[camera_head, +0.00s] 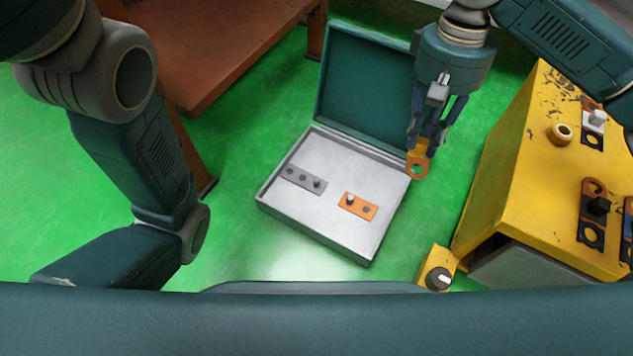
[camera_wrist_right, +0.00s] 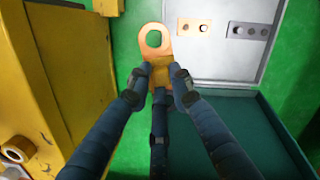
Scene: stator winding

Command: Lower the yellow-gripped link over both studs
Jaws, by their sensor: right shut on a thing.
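My right gripper (camera_head: 424,146) points down and is shut on the orange link, just above the right edge of the open case. The link (camera_head: 417,168) has a round hole at its free end and a yellow part at the fingers. In the right wrist view the link (camera_wrist_right: 153,43) sticks out past the fingertips of the right gripper (camera_wrist_right: 161,78); its other end is hidden by the fingers. Which studs are meant, I cannot tell. My left arm shows, but its gripper is out of view.
The case (camera_head: 318,232) has a raised teal lid (camera_head: 370,85). An orange plate (camera_head: 366,211) and a grey plate (camera_head: 292,173) lie inside. A small yellow box with a knob (camera_head: 439,278) stands beside the machine. A brown table (camera_head: 225,50) is behind. Green floor lies between.

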